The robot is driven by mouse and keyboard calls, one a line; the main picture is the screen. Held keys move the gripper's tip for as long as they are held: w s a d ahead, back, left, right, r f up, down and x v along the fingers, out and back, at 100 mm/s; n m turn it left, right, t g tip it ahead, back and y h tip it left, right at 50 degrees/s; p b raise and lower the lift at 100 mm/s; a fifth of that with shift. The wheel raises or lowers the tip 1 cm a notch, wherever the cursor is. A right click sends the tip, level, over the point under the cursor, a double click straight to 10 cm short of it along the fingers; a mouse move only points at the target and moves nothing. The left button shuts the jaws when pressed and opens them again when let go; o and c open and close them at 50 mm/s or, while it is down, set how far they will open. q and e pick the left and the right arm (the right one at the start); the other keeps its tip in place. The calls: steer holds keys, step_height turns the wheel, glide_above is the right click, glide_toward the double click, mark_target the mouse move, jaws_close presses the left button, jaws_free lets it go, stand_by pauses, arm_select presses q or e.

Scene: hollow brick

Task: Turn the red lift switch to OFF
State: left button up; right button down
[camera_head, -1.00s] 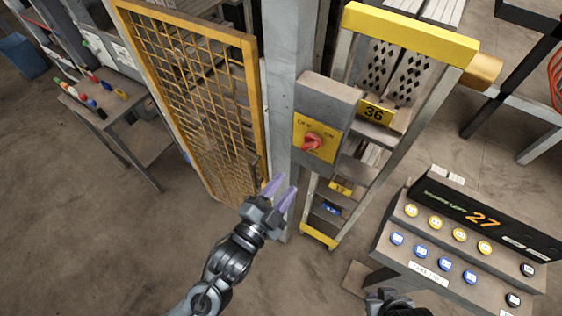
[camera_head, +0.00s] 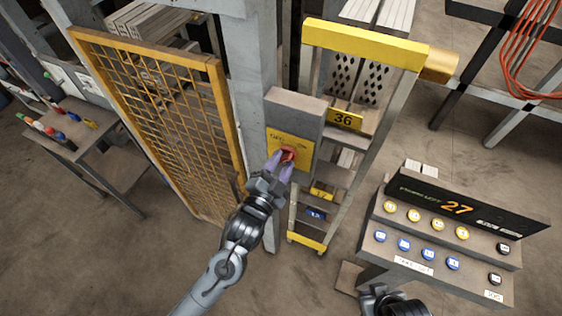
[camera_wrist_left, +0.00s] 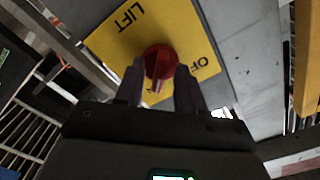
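The red lift switch (camera_head: 289,154) sits on a yellow plate (camera_head: 276,147) on the front of a grey box (camera_head: 294,104) fixed by the post. OFF is printed at the plate's upper left in the head view. In the left wrist view the red knob (camera_wrist_left: 161,61) shows with LIFT and part of OFF beside it. My left gripper (camera_head: 280,163) is at the switch, its fingertips on either side of the knob's lower part. The left wrist view shows the fingers (camera_wrist_left: 159,82) apart, with gaps beside the knob's handle. My right gripper (camera_head: 380,298) is partly visible at the bottom edge; its fingers are unclear.
A yellow mesh gate (camera_head: 160,120) stands left of the post. A yellow-topped rack (camera_head: 365,45) numbered 36 stands right of the switch box. A button console (camera_head: 440,240) showing 27 is at the lower right. Open floor lies at lower left.

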arm_select(q)
steer(key=shift+c, duration=0.4)
jaws_close()
steer(key=shift+n, duration=0.3)
steer(key=n+p, duration=0.1)
steer(key=n, duration=0.2)
steer(key=shift+r, duration=0.1)
steer(key=n+p, duration=0.2)
steer(key=n, duration=0.2)
steer(key=shift+n, duration=0.4)
steer(key=n+p, duration=0.1)
steer(key=n, duration=0.5)
steer(key=shift+d+p, duration=0.1)
steer(key=shift+p, duration=0.3)
steer(key=shift+n+p, duration=0.45)
steer(key=shift+n, duration=1.25)
